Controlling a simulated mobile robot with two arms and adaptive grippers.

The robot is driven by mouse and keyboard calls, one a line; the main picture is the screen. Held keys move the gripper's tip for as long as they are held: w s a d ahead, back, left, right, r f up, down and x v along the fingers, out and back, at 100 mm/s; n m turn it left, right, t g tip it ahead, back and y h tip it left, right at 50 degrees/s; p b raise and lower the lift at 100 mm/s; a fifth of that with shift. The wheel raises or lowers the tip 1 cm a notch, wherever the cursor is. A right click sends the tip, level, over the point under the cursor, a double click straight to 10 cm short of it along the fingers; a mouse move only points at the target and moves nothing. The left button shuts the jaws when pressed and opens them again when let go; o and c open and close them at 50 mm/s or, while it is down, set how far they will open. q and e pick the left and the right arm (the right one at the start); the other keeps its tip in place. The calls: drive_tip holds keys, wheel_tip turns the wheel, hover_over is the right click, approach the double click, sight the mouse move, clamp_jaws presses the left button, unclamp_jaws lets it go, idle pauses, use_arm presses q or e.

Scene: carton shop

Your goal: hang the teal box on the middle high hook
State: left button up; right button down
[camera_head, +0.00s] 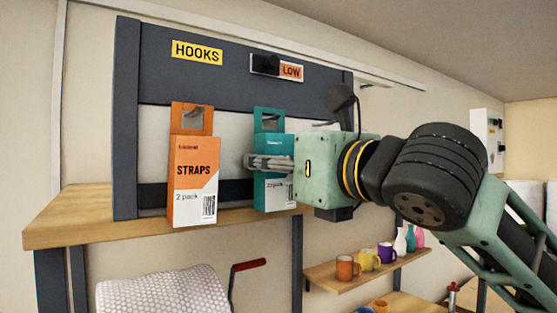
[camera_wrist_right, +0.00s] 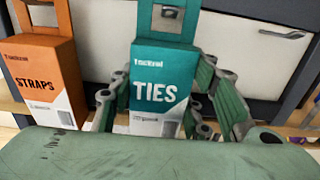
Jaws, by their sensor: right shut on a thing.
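The teal box (camera_head: 273,196), labelled TIES in the wrist view (camera_wrist_right: 165,72), is upright with its windowed hang tab at the top. My right gripper (camera_head: 270,163) comes from the right and is shut on the box's sides; its fingers also show either side of the box in the wrist view (camera_wrist_right: 156,95). The box is in front of the dark hook board (camera_head: 225,75), to the right of the orange box. A grey shape shows in the tab window, but I cannot tell whether a hook passes through it. The middle high hook is not clearly seen. My left gripper is out of view.
An orange STRAPS box (camera_head: 194,180) is upright close by on the left. A wooden shelf (camera_head: 80,215) lies below the board. Lower down are a white roll (camera_head: 155,290), a red-handled crank (camera_head: 248,265) and a small shelf (camera_head: 325,278) with several mugs and vases.

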drive_tip(key=shift+w+f, duration=0.1)
drive_tip(key=shift+f, duration=0.1)
drive_tip(key=c, duration=1.3)
unclamp_jaws()
drive_tip(key=o, duration=0.4)
drive_tip(key=shift+w+a, duration=0.1)
drive_tip(key=shift+a, duration=0.1)
drive_tip(key=shift+w, duration=0.15)
drive_tip(key=shift+d, duration=0.1)
